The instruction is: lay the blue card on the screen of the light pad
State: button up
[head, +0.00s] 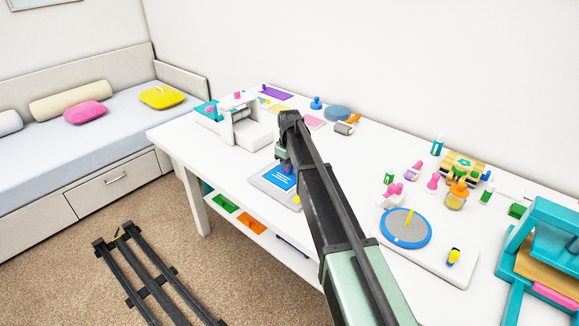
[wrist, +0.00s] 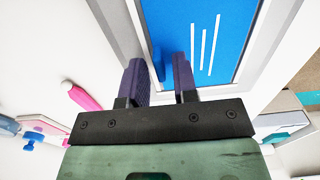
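The blue card (head: 283,177) has white lines on it and lies flat on the light pad (head: 266,186), inside its pale rim. In the wrist view the blue card (wrist: 205,35) fills much of the area inside the pad's grey frame (wrist: 262,48). A small upright blue tab stands at the card's near left part. My gripper (wrist: 161,75) is above the card with its two dark fingers apart, one on each side of the tab. A gap shows between tab and right finger. In the head view my gripper (head: 284,166) is partly hidden by my arm.
A white machine (head: 245,125) stands behind and left of the pad. A board with a blue disc (head: 405,228), several small bottles and tools, and a teal press (head: 540,250) are to the right. The table's front edge is close to the pad.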

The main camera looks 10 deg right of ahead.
jog(key=shift+o, duration=0.3)
notch_tip(320, 180, up, 13)
jog(key=p, duration=1.3)
jog(key=s+m, duration=0.7)
jog(key=s, duration=2.9)
jog(key=shift+f+m+b, duration=0.3)
jog(key=shift+f+b, duration=0.05)
